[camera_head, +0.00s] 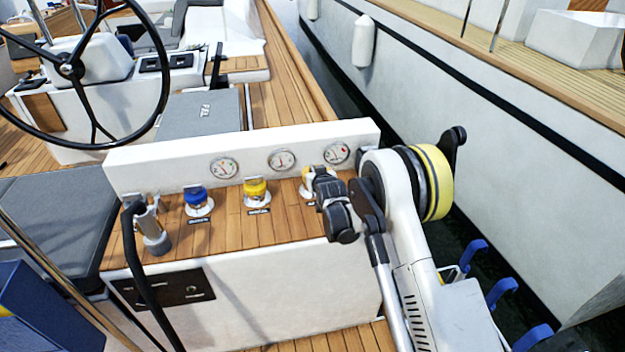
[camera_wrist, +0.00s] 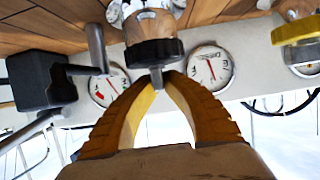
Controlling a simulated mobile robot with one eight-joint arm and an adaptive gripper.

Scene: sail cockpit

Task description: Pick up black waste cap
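The black waste cap (camera_wrist: 154,52) shows in the wrist view, dark and ribbed, in line with a pale metal deck fitting (camera_wrist: 150,22). A small grey tab sticks out of the cap toward my gripper. My gripper (camera_wrist: 160,74) has yellow fingers that arch together, their tips closed around this tab.
A yellow cap (camera_head: 256,189) and a blue cap (camera_head: 196,197) stand on the ledge to the left. Round gauges (camera_head: 282,160) line the white panel close behind. A shower handle with a black hose (camera_head: 151,230) is at the ledge's left end.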

